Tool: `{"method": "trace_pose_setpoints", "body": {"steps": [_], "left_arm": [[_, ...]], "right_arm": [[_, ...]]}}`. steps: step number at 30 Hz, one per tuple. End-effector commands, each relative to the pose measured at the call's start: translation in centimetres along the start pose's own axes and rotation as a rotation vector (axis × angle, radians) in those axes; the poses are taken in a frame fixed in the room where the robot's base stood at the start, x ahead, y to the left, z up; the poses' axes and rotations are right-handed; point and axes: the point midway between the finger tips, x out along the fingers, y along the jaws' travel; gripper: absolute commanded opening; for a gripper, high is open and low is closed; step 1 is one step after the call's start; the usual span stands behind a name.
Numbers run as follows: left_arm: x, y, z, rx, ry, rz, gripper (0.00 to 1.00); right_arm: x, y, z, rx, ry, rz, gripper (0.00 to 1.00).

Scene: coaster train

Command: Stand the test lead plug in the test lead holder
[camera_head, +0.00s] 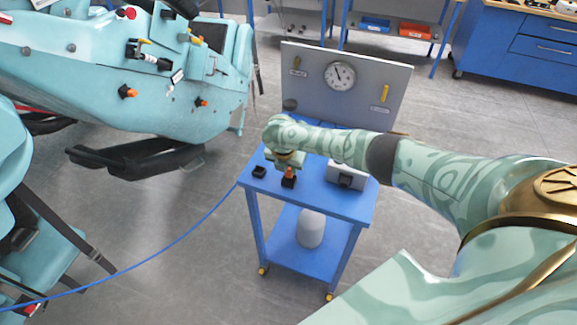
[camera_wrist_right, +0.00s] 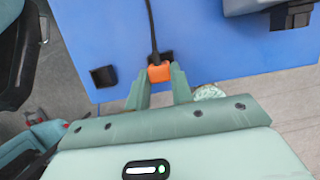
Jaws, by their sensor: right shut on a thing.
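The test lead plug (camera_head: 291,172) is orange, above the blue cart top. My right gripper (camera_head: 290,162) is shut on it from above; in the right wrist view both fingertips (camera_wrist_right: 160,84) flank the orange plug (camera_wrist_right: 159,73), and a dark cable runs up from it. A black block (camera_head: 288,183) is directly below the plug, partly hidden behind it in the wrist view. I cannot tell whether the plug is seated in it. A second, square black holder-like block (camera_head: 259,171) sits to the left, empty-looking in the wrist view (camera_wrist_right: 103,76). My left gripper is not in view.
The blue cart (camera_head: 334,203) has a grey back panel (camera_head: 300,85) with a gauge (camera_head: 340,76). A grey box (camera_head: 348,174) stands right of the plug. A teal coaster car (camera_head: 130,75) is at the left. A blue hose (camera_head: 160,257) crosses the floor.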

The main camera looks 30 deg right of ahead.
Motion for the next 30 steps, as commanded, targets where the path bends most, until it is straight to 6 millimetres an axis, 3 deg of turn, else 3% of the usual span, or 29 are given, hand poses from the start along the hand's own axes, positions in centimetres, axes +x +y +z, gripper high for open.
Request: {"method": "trace_pose_setpoints", "body": {"steps": [30], "left_arm": [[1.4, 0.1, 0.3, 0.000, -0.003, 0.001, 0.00]], "right_arm": [[1.8, 0.0, -0.6, 0.000, 0.000, 0.000, 0.00]]}}
